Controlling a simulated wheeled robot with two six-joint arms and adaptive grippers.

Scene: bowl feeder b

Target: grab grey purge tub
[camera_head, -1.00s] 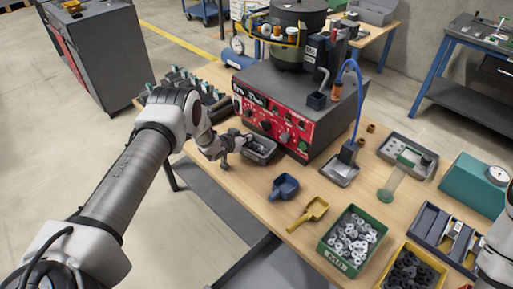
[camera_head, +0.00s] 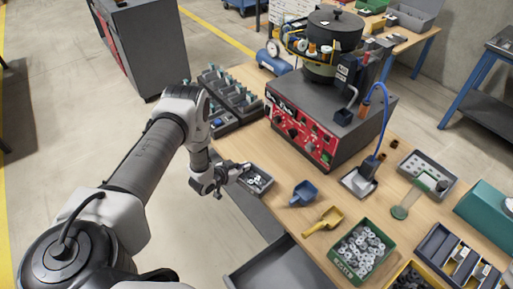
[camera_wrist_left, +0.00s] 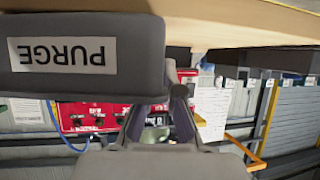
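The grey purge tub (camera_head: 258,182) is at the left front edge of the wooden table in the head view, with small light and dark parts inside. In the left wrist view the tub (camera_wrist_left: 135,55) is large and upside down, with a white PURGE label. In the left wrist view the gripper (camera_wrist_left: 160,112) meets the tub's right end; the exact finger contact is partly hidden. My right gripper is not in view.
The red-fronted feeder (camera_head: 300,132) stands behind the tub. A blue scoop (camera_head: 303,193), a yellow scoop (camera_head: 324,221) and a green bin of washers (camera_head: 362,249) are to the right. A dark rack (camera_head: 230,100) stands at the back left.

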